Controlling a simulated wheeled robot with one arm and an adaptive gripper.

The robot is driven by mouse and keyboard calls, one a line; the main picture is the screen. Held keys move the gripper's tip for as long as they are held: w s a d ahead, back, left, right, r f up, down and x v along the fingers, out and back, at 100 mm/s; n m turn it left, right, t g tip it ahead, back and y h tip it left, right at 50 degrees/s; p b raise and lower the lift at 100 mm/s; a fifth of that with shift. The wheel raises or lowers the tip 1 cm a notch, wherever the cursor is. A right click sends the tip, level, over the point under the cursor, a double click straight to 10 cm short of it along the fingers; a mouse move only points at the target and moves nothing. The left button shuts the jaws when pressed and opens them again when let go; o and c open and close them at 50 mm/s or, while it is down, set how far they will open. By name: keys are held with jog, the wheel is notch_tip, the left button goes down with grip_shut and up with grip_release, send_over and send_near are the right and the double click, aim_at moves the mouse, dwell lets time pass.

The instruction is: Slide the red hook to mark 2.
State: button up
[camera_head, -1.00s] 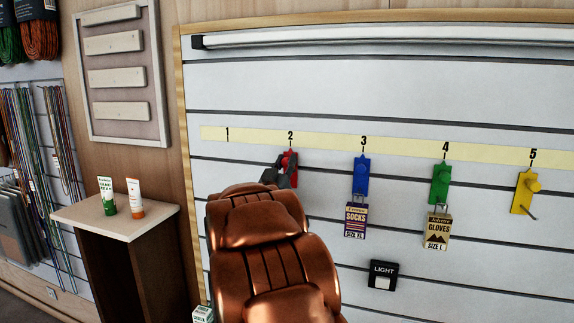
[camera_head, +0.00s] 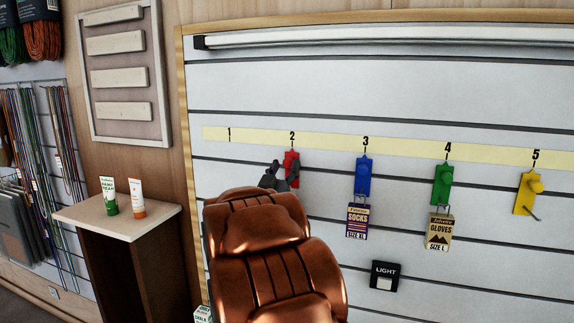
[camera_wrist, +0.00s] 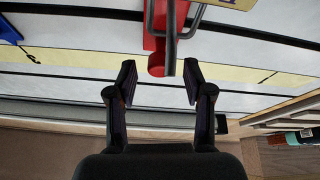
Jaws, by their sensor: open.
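The red hook (camera_head: 291,163) is on the slatted wall, directly under the 2 on the pale yellow number strip (camera_head: 330,143). Its lower part is hidden behind my gripper in the head view. In the wrist view the red hook (camera_wrist: 155,28) shows its round knob and grey wire prong, with part of a yellowish tag (camera_wrist: 232,3) beside it. My gripper (camera_head: 280,178) is just in front of it. In the wrist view my gripper (camera_wrist: 159,80) is open and empty, its fingertips apart, on either side of the knob's end and a little short of it.
The blue hook (camera_head: 363,172) is under 3, holding a socks tag (camera_head: 358,218). The green hook (camera_head: 442,182) is under 4 with a gloves tag (camera_head: 439,232); the yellow hook (camera_head: 529,190) is under 5. The wall under 1 is clear.

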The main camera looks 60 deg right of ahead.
jog(key=shift+v, duration=2.6)
jog(key=shift+w+f, duration=0.1)
